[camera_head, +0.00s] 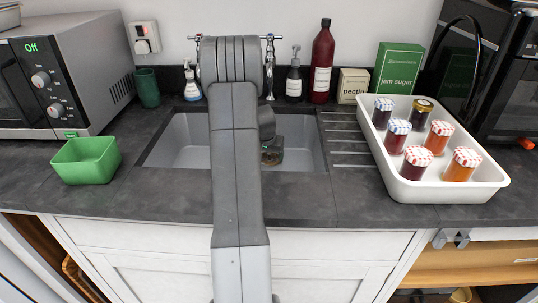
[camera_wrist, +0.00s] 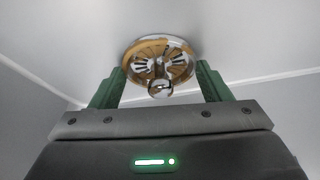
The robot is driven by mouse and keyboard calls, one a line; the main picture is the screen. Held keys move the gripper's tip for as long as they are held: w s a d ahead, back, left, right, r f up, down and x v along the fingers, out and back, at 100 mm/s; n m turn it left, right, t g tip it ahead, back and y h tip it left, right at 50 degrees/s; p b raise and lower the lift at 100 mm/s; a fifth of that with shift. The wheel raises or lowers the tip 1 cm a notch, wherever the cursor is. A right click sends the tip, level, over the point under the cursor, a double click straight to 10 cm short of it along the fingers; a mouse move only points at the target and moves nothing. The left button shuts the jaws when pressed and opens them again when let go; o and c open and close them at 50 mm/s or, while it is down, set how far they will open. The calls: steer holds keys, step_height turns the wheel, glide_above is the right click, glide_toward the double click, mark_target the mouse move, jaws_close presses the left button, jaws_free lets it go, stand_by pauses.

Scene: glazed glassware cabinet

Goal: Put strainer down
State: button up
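A round metal strainer (camera_wrist: 160,64) with a slotted face, a central knob and a gold-coloured rim shows in the wrist view. My gripper (camera_wrist: 161,72) has its two green fingers on opposite sides of it, with the fingertips meeting the rim at left and right. The fingers look shut on the strainer, its knob facing the wrist camera. In the head view, my gripper (camera_head: 272,152) is down inside the grey sink (camera_head: 303,152), right of my arm. My arm hides the middle of the sink. Whether the strainer touches the sink floor cannot be told.
A white tray (camera_head: 425,189) with several jars stands right of the sink. A green container (camera_head: 86,160) and a microwave (camera_head: 75,75) stand at left. Bottles, including a dark red one (camera_head: 322,62), and boxes (camera_head: 398,67) line the back. The counter front is clear.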

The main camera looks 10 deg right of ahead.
steer(key=o, duration=0.4)
steer(key=shift+o, duration=0.2)
steer(key=shift+r+p, duration=0.25)
steer(key=shift+p, duration=0.05)
steer(key=v, duration=1.2)
steer(key=shift+s+f, duration=0.1)
steer(key=shift+f, duration=0.05)
